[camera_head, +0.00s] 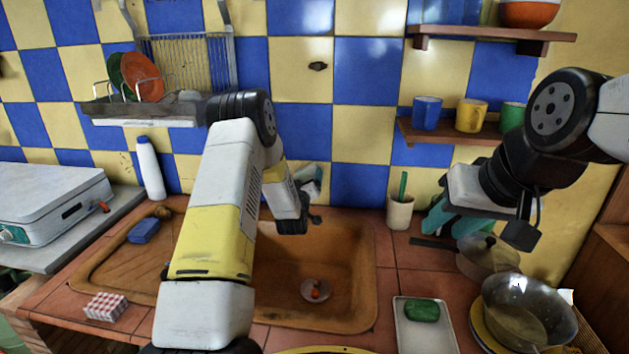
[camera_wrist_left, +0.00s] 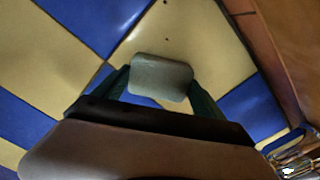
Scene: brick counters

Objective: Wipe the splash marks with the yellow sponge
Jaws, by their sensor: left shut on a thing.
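My left gripper (camera_wrist_left: 160,85) is shut on a rounded, sponge-like block (camera_wrist_left: 161,77). The face of the block turned to the left wrist camera looks grey-green; no yellow face of it is clear. In the head view, my left arm partly hides this gripper (camera_head: 308,178), which is up near the tiled wall behind the sink. Small dark splash marks (camera_head: 127,165) show on a yellow tile left of the white bottle. A few dark specks also show on a yellow tile in the left wrist view (camera_wrist_left: 168,40). My right gripper (camera_head: 455,218) has its teal fingers apart, above the counter at right.
A white bottle (camera_head: 150,168) stands by the wall. A dish rack (camera_head: 185,105) hangs above it. A blue sponge (camera_head: 144,231) lies left of the sink (camera_head: 350,255). A green sponge (camera_head: 422,310) lies on a tray (camera_head: 425,340). Pans (camera_head: 528,310) and a utensil cup (camera_head: 400,213) stand at right.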

